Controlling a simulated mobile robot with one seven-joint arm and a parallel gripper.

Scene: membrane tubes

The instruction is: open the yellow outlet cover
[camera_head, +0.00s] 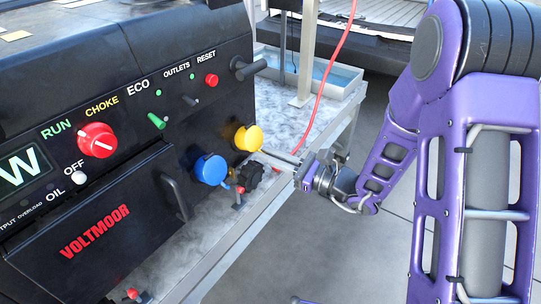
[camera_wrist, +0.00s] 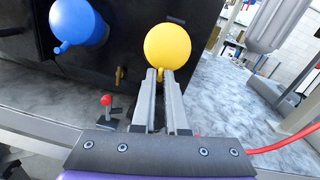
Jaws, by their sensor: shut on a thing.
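The yellow outlet cover (camera_head: 248,138) is a round disc on the black generator's front panel, at its lower right. In the wrist view the yellow cover (camera_wrist: 167,45) faces me, with a small tab at its lower edge. My gripper (camera_wrist: 160,74) has its fingertips closed on that tab, just below the disc. In the head view my gripper (camera_head: 266,152) reaches in from the right to the cover's lower edge. The cover looks flat against the panel; its hinge and the outlet behind it are hidden.
A blue cover (camera_head: 211,169) sits left of the yellow one, also in the wrist view (camera_wrist: 76,22). A red-knobbed valve (camera_wrist: 105,100) stands below. A red hose (camera_head: 331,75) hangs at the right. A metal bench edge (camera_head: 240,243) runs below the panel.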

